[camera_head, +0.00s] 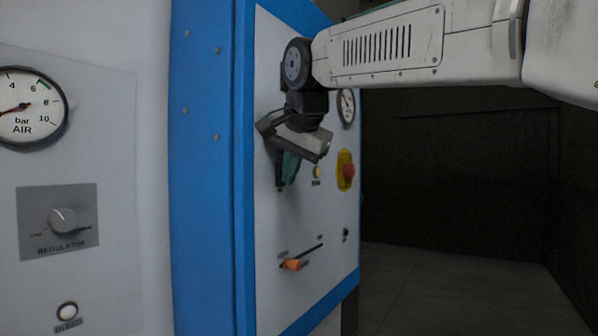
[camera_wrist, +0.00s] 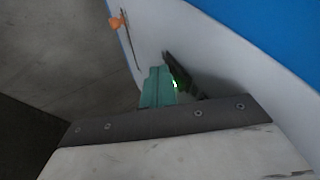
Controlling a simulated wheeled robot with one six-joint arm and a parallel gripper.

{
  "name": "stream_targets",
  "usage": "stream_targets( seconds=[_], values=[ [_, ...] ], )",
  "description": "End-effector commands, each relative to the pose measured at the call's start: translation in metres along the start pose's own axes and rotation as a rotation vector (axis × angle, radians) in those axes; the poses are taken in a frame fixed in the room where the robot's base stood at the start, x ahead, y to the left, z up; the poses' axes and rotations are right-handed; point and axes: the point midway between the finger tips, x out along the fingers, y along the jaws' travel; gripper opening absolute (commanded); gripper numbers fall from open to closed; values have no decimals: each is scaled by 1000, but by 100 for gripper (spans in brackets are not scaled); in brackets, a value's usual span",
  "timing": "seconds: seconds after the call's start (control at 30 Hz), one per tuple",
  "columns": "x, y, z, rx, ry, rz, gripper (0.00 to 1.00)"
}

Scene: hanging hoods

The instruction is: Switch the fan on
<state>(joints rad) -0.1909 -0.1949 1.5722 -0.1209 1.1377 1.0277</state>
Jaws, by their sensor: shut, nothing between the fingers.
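My gripper (camera_head: 288,180) is in front of the white control panel (camera_head: 285,222) in its blue frame, teal fingers pointing down. The fingers are shut and empty; they also show in the wrist view (camera_wrist: 157,76). Right beside them is a dark part (camera_wrist: 180,72), with a small bright green light (camera_wrist: 175,85) near the fingers. I cannot tell whether they touch it, or whether it is the fan switch. In the head view my gripper hides most of that area. A small yellow button (camera_head: 317,172) sits right of the fingers; its label is too small to read surely.
A red mushroom button (camera_head: 349,171) on a yellow plate and a gauge (camera_head: 346,106) are at the panel's right. An orange slider handle (camera_head: 293,265) is below, also in the wrist view (camera_wrist: 116,22). A regulator knob (camera_head: 63,221) is on the left panel. Floor at right is clear.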

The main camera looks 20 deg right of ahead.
Motion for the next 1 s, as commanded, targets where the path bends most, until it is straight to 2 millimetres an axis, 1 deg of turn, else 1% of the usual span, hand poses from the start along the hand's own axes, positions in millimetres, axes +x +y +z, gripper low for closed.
stream_targets(
  seconds=[0.37,0.7,0.87,1.0],
  values=[
    [-12,-6,-7,2,1,0,0],
    [-13,-6,-7,1,1,0,0],
    [-18,3,-7,1,0,-2,0],
    [-26,20,-7,-6,-2,-5,0]
  ],
)
